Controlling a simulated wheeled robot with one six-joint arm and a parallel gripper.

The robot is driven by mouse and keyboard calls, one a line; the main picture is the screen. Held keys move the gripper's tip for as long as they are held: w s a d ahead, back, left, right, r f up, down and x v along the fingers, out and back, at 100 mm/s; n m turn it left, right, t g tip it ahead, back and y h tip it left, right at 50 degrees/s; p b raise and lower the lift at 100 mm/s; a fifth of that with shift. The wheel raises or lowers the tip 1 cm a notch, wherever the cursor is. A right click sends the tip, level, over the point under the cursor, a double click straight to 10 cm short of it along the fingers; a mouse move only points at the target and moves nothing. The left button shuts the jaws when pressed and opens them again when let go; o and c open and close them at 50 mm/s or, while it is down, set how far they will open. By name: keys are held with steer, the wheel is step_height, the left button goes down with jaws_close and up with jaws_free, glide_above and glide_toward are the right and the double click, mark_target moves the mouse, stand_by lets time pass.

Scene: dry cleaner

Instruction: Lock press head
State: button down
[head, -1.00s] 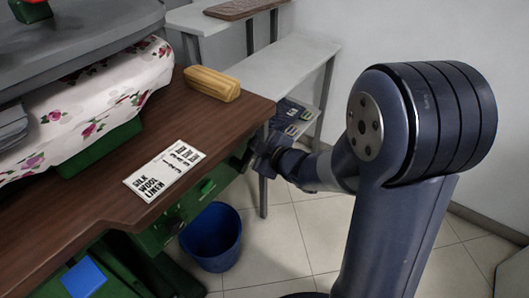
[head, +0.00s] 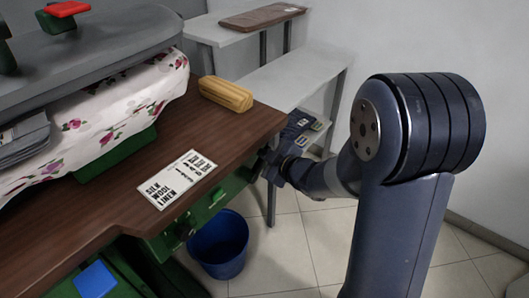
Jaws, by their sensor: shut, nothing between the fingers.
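The grey press head (head: 110,50) lies at the upper left, above a flower-print padded cover (head: 120,90) on a green base. A red-topped green part (head: 66,10) stands on the head, and another dark green and red part (head: 5,45) is cut off by the left edge. I cannot tell from here whether the head is locked. My gripper (head: 270,163) is low at the right end of the brown worktop, beside the green frame below it. It is shut and holds nothing.
On the brown worktop (head: 110,205) lie a label card (head: 177,178) and a yellow ribbed block (head: 226,94). A blue bin (head: 219,246) stands on the floor below. Pale shelves (head: 290,80) stand behind. My arm fills the right; tiled floor around it is open.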

steer(key=shift+w+d+p, duration=0.15)
steer(key=shift+p, duration=0.4)
steer(key=w+d+f+m+g+y+p, duration=0.2)
steer(key=f+m+p, duration=0.5)
steer(key=p, duration=0.5)
steer(key=shift+w+d+f+g+y, duration=0.15)
steer(key=shift+w+f+g+y, duration=0.4)
steer(key=shift+f+g, duration=0.75)
steer(key=shift+s, duration=0.1)
